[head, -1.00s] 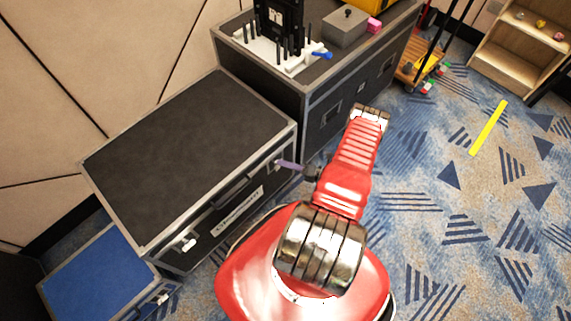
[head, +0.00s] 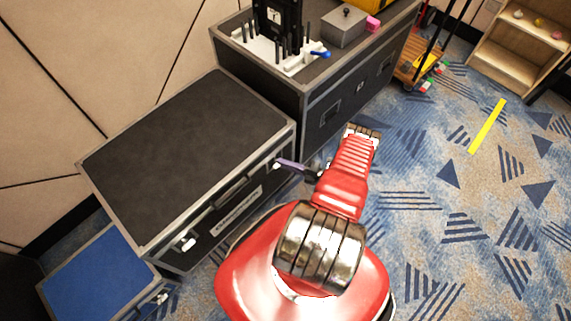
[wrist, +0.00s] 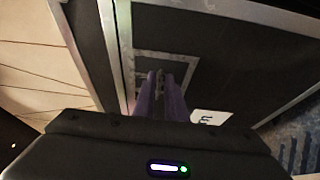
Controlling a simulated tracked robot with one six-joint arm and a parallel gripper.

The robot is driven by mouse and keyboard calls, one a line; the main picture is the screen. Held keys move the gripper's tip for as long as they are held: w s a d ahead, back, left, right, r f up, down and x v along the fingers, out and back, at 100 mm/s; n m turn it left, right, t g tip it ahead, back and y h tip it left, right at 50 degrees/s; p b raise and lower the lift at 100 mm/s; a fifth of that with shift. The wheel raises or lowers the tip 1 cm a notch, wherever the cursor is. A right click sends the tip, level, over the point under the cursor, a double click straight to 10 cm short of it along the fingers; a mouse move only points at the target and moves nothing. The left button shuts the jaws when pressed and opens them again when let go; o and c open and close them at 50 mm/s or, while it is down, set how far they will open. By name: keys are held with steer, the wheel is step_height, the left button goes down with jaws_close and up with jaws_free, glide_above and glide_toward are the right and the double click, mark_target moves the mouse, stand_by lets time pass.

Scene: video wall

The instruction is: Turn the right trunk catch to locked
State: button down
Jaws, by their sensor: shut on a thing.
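The trunk (head: 185,150) is a black case with grey metal edges, its lid closed. Its left catch (head: 184,243) is a pale piece on the front face. My gripper (head: 280,163) has purple fingers and reaches the right end of the front face. It is shut on the right trunk catch, which the fingers mostly hide in the head view. In the wrist view my gripper (wrist: 161,82) points at the trunk front, with a small dark part of the right catch (wrist: 160,76) between the fingers. I cannot tell which way the catch is turned.
A taller black case (head: 345,100) stands behind and right of the trunk, bearing a white rack (head: 270,50) and a grey box (head: 344,26). A blue case (head: 95,270) is at the lower left. Patterned carpet (head: 450,210) is open at the right.

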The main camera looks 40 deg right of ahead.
steer(key=shift+w+d, duration=0.15)
steer(key=shift+w, duration=0.05)
steer(key=c, duration=1.9)
jaws_free()
steer(key=shift+f, duration=0.1)
steer(key=shift+c, duration=0.2)
steer(key=shift+s, duration=0.1)
steer(key=v, duration=1.3)
steer(key=shift+s+d, duration=0.15)
steer(key=shift+s, duration=0.15)
